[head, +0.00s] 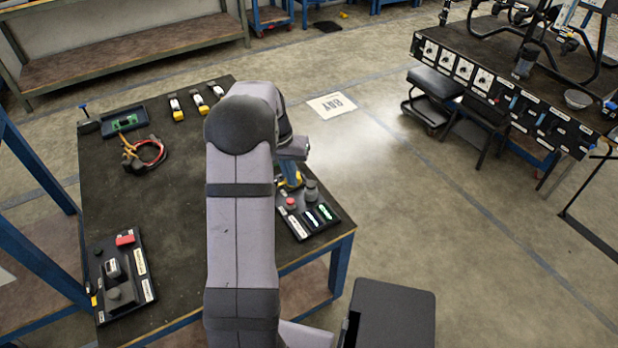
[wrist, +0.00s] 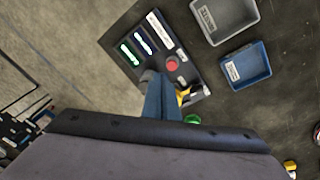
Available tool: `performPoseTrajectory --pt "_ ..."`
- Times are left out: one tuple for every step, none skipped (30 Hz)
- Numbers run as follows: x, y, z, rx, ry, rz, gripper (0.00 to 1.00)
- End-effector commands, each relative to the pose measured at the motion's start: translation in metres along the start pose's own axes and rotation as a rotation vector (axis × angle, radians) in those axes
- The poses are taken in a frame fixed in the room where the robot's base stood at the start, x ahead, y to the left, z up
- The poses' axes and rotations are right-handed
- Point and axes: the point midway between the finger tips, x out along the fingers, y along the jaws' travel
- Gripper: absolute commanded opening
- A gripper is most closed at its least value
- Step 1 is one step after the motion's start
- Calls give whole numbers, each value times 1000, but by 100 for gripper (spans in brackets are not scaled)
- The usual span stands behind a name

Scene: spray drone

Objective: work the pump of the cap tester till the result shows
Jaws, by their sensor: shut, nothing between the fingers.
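A black panel, which I take to be the cap tester, lies at the table's right front corner in the head view (head: 318,230) and the wrist view (wrist: 191,57). It carries a red round button (head: 291,203), a dark upright knob (head: 311,187) that may be the pump, and two strip windows. In the wrist view, one window (wrist: 131,54) glows green and the other (wrist: 143,41) looks bluish. My gripper (wrist: 160,80) is shut and empty, its blue fingers over the panel's near edge. The grey knob (wrist: 147,76) is beside the fingertips; I cannot tell if they touch.
A grey bin (wrist: 240,30) and a blue bin (wrist: 264,76) stand beside the panel. At the left are another black panel (head: 108,262) with a red block, coiled cables (head: 152,152) and a green board (head: 126,121). The middle left of the table is clear.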

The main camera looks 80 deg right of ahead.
Motion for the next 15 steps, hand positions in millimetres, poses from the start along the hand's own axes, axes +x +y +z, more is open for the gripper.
performPoseTrajectory --pt "-15 0 -22 60 44 3 0" --pt "-26 2 -34 105 69 5 0" --pt "-41 4 -48 172 103 7 0" --pt "-50 6 -57 226 122 9 0" --pt "-58 8 -63 278 135 11 0" --pt "-65 11 -68 342 147 15 0" --pt "-69 13 -70 389 150 19 0" --pt "-71 14 -69 433 149 24 0" --pt "-70 17 -66 488 141 32 0" --pt "-70 19 -64 525 135 39 0" --pt "-70 20 -62 561 131 44 0" --pt "-70 21 -60 606 126 48 0" --pt "-70 22 -59 637 122 51 0" --pt "-70 22 -57 665 119 52 0" --pt "-70 23 -56 698 116 53 0"
